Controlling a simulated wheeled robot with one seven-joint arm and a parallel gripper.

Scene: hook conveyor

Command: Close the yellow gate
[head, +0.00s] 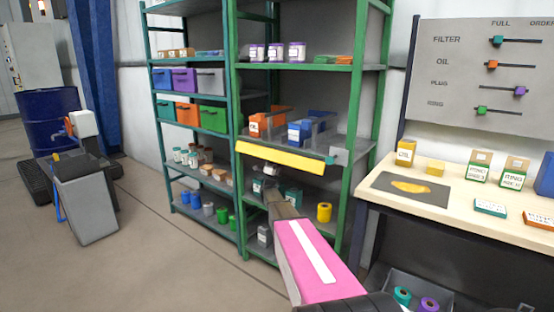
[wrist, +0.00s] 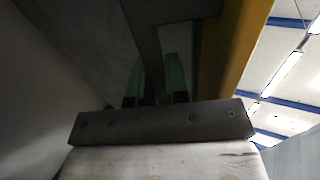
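The yellow gate (head: 285,158) is a long yellow bar across the front of the middle shelf of the green rack, sloping slightly down to the right. Its right end meets a green piece and a grey bracket (head: 339,157) by the rack post. My gripper (head: 272,168) is just below and in front of the bar, small and partly merged with the shelf items. In the wrist view, a yellow strip (wrist: 234,48) runs along the right of my fingers. Two green-tipped fingers stand a little apart, with a dark grey piece between or behind them; whether they grip it is unclear.
An orange bin (head: 262,122) and a blue bin (head: 304,130) sit on the shelf behind the gate. A workbench (head: 455,205) with boxes stands at right. Rack posts flank my arm. The floor at left is mostly clear beside a grey cart (head: 84,205).

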